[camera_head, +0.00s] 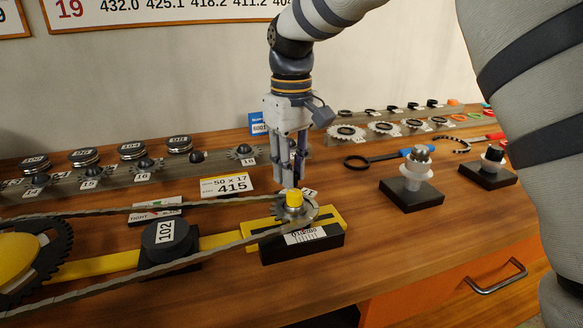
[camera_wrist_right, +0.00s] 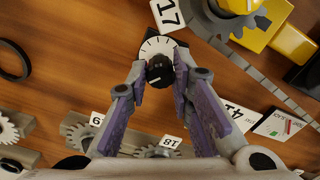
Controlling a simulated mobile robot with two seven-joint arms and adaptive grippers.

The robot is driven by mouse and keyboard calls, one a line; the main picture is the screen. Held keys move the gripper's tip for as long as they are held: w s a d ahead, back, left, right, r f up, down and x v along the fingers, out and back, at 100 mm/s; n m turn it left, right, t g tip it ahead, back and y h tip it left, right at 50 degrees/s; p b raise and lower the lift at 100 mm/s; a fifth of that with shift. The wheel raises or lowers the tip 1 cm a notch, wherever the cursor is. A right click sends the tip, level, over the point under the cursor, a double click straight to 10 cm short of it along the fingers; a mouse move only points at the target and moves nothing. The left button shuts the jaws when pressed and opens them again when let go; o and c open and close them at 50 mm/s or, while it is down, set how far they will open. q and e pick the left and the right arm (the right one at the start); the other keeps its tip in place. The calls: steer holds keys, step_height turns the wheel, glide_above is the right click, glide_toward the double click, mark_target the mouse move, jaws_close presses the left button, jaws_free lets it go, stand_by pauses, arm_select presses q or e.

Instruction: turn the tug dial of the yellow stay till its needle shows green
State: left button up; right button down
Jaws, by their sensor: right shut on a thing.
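The yellow stay (camera_head: 333,222) lies on the bench, with a toothed sprocket (camera_head: 295,213) and yellow cap on it. My right gripper (camera_head: 292,184) points straight down just behind the sprocket. In the right wrist view its purple-padded fingers (camera_wrist_right: 157,82) are shut on the tug dial, which has a white ticked face (camera_wrist_right: 156,45) and black knob. In the head view I cannot make out the dial behind the fingers. My left gripper is out of view.
A chain (camera_head: 200,257) runs left from the sprocket past a black block marked 102 (camera_head: 165,240) to a large toothed wheel. A 415 card (camera_head: 227,184) lies behind. Sprockets line racks at the back. Two black stands (camera_head: 411,193) are right; bare bench lies front right.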

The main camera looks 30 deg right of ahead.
steer(key=c, duration=1.4)
jaws_free()
step_height(320, 180, up, 12)
